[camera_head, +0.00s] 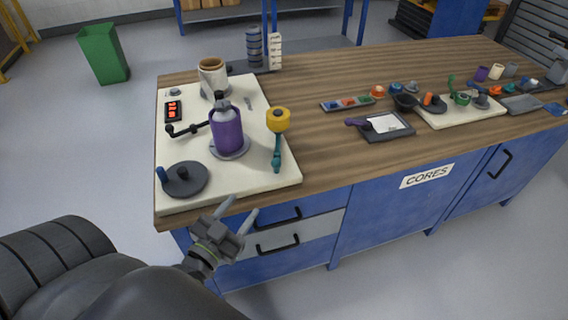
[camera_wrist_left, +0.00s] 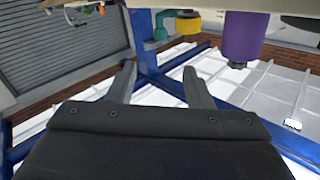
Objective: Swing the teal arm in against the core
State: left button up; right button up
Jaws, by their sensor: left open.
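The teal arm (camera_head: 277,152) stands at the right part of a cream board, with a yellow roller (camera_head: 278,119) at its far end. The core (camera_head: 227,132), a purple cylinder with a grey top, stands upright on a round grey base to its left. A gap shows between roller and core. My left gripper (camera_head: 241,211) is open and empty, in front of the board's near edge and apart from the teal arm. In the left wrist view, which looks upside down, the teal arm (camera_wrist_left: 162,28), yellow roller (camera_wrist_left: 188,23) and purple core (camera_wrist_left: 242,38) show beyond the open fingers (camera_wrist_left: 163,84). My right gripper is not in view.
The cream board (camera_head: 225,190) also carries a dark disc with a blue peg (camera_head: 184,178), a black lever (camera_head: 190,128), a red display (camera_head: 173,110) and a cup-like roll (camera_head: 212,75).

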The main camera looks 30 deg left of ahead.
pick_arm(q)
jog(key=p, duration=0.4)
send_near(273, 167)
jog(key=w, duration=0.5)
jog(key=w+p, duration=0.1)
jog(key=w, duration=0.5)
jog(key=shift+w+a+p, duration=0.2)
jog(key=shift+a+p, duration=0.1)
grip_shut()
